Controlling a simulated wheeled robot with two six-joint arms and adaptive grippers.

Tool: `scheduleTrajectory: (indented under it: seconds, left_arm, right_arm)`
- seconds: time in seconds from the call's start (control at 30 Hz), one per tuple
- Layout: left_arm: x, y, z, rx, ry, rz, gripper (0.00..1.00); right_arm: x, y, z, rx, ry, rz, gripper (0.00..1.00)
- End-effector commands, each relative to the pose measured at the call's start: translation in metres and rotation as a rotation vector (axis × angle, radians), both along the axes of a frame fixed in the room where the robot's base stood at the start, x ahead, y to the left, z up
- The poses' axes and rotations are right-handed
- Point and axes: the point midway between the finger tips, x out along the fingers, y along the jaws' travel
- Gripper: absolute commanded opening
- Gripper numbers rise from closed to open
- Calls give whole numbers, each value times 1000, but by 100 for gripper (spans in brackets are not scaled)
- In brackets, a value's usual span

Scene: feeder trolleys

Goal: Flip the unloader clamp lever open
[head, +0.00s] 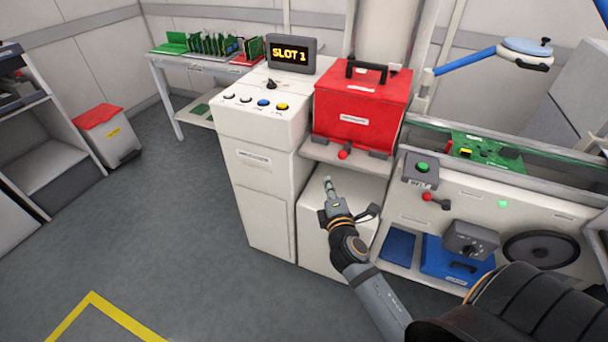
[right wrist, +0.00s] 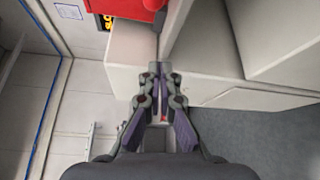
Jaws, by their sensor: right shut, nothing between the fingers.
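The red magazine box (head: 360,108) with a black handle sits on a grey shelf (head: 325,152) beside the white cabinet. A lever with a red ball knob (head: 344,154) is at the shelf's front edge, below the box; I take it for the clamp lever. The knob also shows at the top edge of the right wrist view (right wrist: 154,5), partly cut off. My right gripper (head: 327,183) is shut and empty, below and slightly left of the knob, apart from it. Its closed fingers show in the wrist view (right wrist: 153,70). My left gripper is not in view.
A second red-knobbed lever (head: 427,197) is on the conveyor front, under a green-button box (head: 421,168). A white cabinet (head: 260,165) with buttons and a "SLOT 1" display (head: 291,53) stands left of the box. The floor at left is open.

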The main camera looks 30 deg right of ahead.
Motion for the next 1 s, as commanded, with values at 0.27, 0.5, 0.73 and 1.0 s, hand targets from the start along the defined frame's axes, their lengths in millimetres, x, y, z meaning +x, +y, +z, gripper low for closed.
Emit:
scheduleTrajectory:
  seconds: [0.27,0.5,0.73,1.0]
  left_arm:
    - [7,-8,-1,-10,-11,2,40]
    - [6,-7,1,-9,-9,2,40]
    - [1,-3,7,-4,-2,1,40]
    - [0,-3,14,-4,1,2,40]
  right_arm:
    - [-1,0,11,-24,-17,-3,0]
    - [7,-3,11,-23,-17,-2,0]
    - [49,-18,10,-25,-19,-2,0]
    - [91,-40,7,-27,-13,-2,0]
